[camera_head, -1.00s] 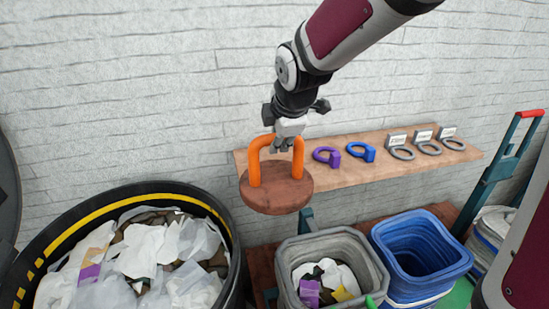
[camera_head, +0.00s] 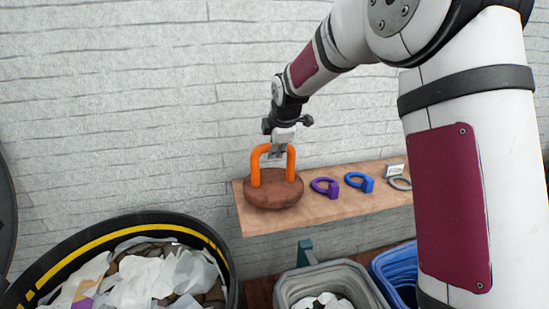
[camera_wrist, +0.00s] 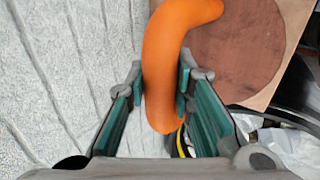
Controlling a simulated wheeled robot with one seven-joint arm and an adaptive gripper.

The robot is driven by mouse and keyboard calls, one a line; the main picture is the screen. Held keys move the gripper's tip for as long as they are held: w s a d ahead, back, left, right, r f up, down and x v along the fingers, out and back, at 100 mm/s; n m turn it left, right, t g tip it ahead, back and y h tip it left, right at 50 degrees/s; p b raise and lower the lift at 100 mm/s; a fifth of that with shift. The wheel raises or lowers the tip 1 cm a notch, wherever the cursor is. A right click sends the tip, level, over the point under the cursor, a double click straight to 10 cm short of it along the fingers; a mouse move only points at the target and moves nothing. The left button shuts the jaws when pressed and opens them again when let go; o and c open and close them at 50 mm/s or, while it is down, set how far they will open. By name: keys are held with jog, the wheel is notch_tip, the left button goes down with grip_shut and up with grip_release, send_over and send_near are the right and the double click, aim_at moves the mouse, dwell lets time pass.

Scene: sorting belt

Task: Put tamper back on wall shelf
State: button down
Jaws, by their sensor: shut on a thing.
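The tamper, a round brown disc with an orange arched handle (camera_head: 256,168), is at the left end of the wooden wall shelf (camera_head: 330,205). My gripper (camera_head: 276,153) is shut on the top of the orange handle from above. The disc looks level and at the shelf's height; I cannot tell whether it rests on the board. In the wrist view the orange handle (camera_wrist: 168,65) runs between the green-padded fingers (camera_wrist: 160,92), with the brown disc (camera_wrist: 235,55) and shelf wood beyond it.
A purple ring (camera_head: 326,188), a blue ring (camera_head: 358,182) and grey rings with labels stand on the shelf to the right. A large black bin (camera_head: 190,225) with waste is below left. A grey bin (camera_head: 330,278) and a blue bin (camera_head: 398,270) stand below. The white wall is behind.

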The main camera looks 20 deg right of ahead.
jog(key=shift+w, duration=0.3)
jog(key=shift+f+p, duration=0.45)
jog(key=shift+f, duration=1.3)
jog(key=c, duration=1.4)
grip_release()
jog(key=shift+s+f, duration=0.1)
jog(key=shift+f, duration=0.05)
